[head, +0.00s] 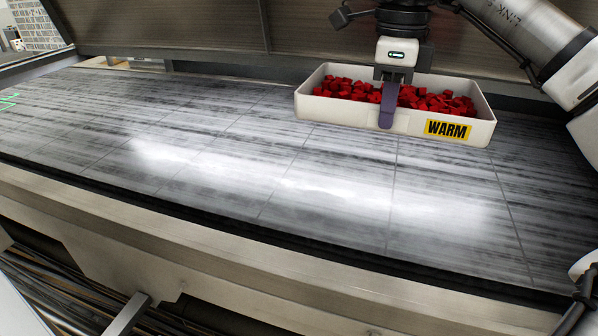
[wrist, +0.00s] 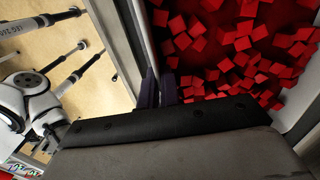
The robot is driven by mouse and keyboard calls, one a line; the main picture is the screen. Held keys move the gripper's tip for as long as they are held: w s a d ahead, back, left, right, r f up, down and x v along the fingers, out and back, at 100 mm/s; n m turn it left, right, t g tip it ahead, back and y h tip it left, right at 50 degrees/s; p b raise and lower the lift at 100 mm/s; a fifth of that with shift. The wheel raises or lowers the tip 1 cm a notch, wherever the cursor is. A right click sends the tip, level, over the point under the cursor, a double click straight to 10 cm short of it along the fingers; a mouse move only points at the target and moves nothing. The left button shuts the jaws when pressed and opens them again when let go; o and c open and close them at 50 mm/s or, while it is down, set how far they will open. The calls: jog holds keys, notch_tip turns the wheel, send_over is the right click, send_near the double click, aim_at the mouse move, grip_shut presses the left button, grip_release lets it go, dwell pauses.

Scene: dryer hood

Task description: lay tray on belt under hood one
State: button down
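The tray (head: 345,111) is a cream, shallow box with a yellow WARM label on its near wall, filled with red cubes (head: 345,88). It is at the upper right of the head view, over the grey streaked belt (head: 240,170). I cannot tell whether it touches the belt or hangs just above it. My gripper (head: 389,104) points down at the tray's near wall, one purple finger outside it. In the wrist view both fingers (wrist: 159,88) close around the wall beside the cubes (wrist: 235,50). The tray's underside is hidden.
A brown hood panel (head: 320,30) rises along the belt's back edge behind the tray. The belt is bare left of and in front of the tray. A pale rail (head: 200,240) runs along the near edge. A green mark (head: 8,102) shows at far left.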

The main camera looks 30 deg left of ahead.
notch_tip(320, 180, down, 20)
jog(key=shift+s+r+p, duration=0.1)
jog(key=shift+p, duration=0.3)
dwell(0.3)
jog(key=shift+f, duration=0.25)
jog(key=c, duration=1.6)
grip_release()
jog(key=shift+r, duration=0.1)
notch_tip(320, 180, up, 12)
jog(key=shift+s+r+b, duration=0.1)
jog(key=shift+r+b, duration=0.05)
jog(key=shift+b, duration=0.8)
